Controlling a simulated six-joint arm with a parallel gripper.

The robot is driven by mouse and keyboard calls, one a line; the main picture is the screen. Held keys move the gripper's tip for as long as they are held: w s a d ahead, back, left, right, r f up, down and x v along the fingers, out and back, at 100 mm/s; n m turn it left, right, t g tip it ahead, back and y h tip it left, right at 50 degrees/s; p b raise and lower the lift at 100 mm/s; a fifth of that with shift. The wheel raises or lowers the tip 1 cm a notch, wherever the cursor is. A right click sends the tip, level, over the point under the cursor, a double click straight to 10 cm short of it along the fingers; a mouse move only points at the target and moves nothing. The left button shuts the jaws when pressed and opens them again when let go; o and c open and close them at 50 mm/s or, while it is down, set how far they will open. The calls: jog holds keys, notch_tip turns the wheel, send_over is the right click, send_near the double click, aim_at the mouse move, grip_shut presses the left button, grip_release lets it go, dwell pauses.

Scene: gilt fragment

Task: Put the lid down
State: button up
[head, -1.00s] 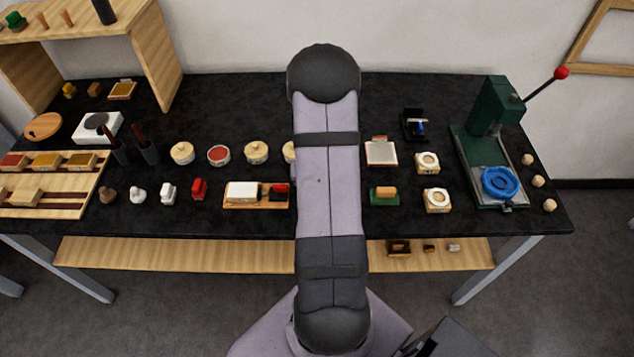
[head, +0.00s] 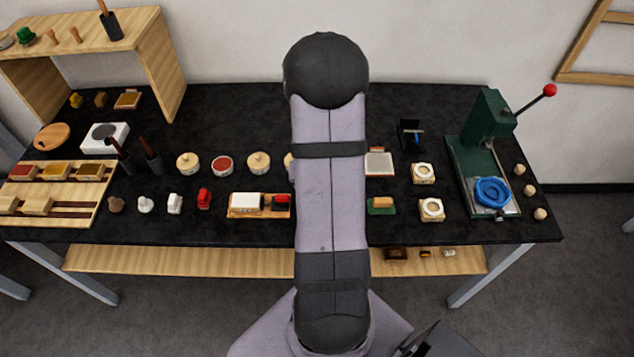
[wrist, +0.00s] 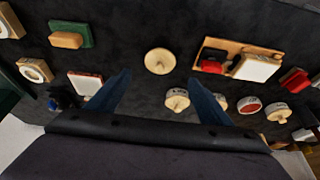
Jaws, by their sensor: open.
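A round cream lid (wrist: 159,61) with a small knob shows in the wrist view. It appears to lie flat on the dark table, apart from the jars. My gripper (wrist: 160,77) is open, with its two blue fingers to either side of the lid and nothing held between them. The lid and my gripper are hidden behind my arm in the head view. An open jar with red contents (head: 222,166) stands in the jar row; it also shows in the wrist view (wrist: 249,105). Lidded jars (head: 188,162) (head: 258,162) stand on both sides of it.
A wooden tray (head: 243,213) with a white block and red item is near the lid. A green pad with a tan block (head: 381,205) is on the other side. A green press (head: 487,135) stands at the right. Bare table surrounds the lid.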

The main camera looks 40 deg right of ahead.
jog(key=shift+p+v, duration=0.4)
jog(key=shift+v, duration=0.75)
jog(key=shift+a, duration=0.1)
jog(key=w+a+r+n+y, duration=0.1)
jog(key=a+r+n+y, duration=0.1)
jog(key=a, duration=0.6)
jog(key=w+a+r+n+y, duration=0.1)
jog(key=a+r+n, duration=0.15)
jog(key=a, duration=0.55)
jog(key=s+a+r+n+g, duration=0.3)
jog(key=s+a+r+n, duration=0.1)
jog(key=s+a, duration=0.5)
jog(key=shift+a+r, duration=0.6)
jog(key=shift+a, duration=0.15)
jog(key=shift+n, duration=0.25)
